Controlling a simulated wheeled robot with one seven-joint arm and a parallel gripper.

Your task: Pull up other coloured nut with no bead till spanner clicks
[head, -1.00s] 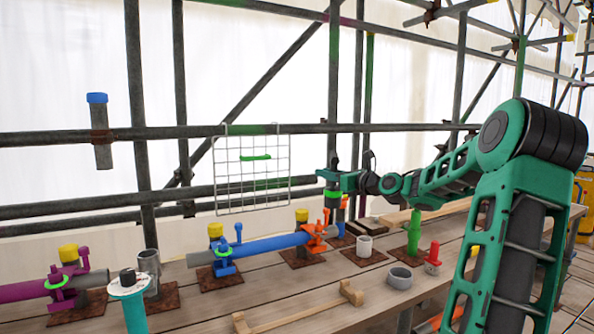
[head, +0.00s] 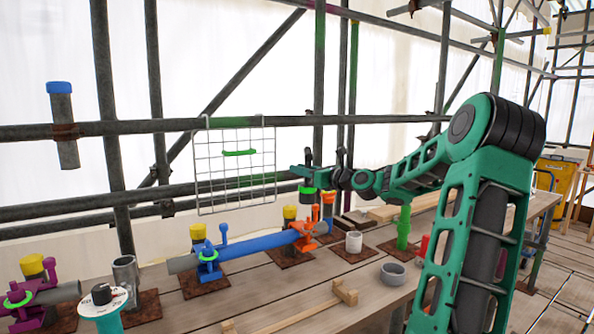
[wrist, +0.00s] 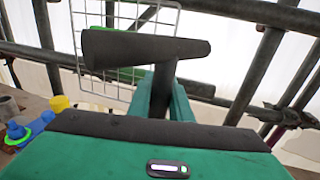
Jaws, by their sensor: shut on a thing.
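My gripper (head: 306,174) is shut on a dark upright tool, likely the spanner (head: 308,158), above the orange coupler. In the wrist view, a dark T-shaped bar (wrist: 145,48) with a stem stands between the green fingers (wrist: 160,100). A green ring (head: 308,190) shows below the gripper. The orange coupler (head: 303,240) sits on the right end of a blue tube. The blue coupler (head: 208,259) has a green ring, and so does the purple coupler (head: 20,301) at far left. I see no green ring on the orange coupler's body. Whether the tool touches a nut is unclear.
Yellow-capped posts (head: 290,212) stand behind the couplers. A wire mesh panel (head: 236,180) hangs behind on the scaffold rail (head: 180,126). A grey ring (head: 393,274), white cup (head: 354,241) and wooden bar (head: 300,310) are on the bench. A teal post with a dial (head: 104,303) stands front left.

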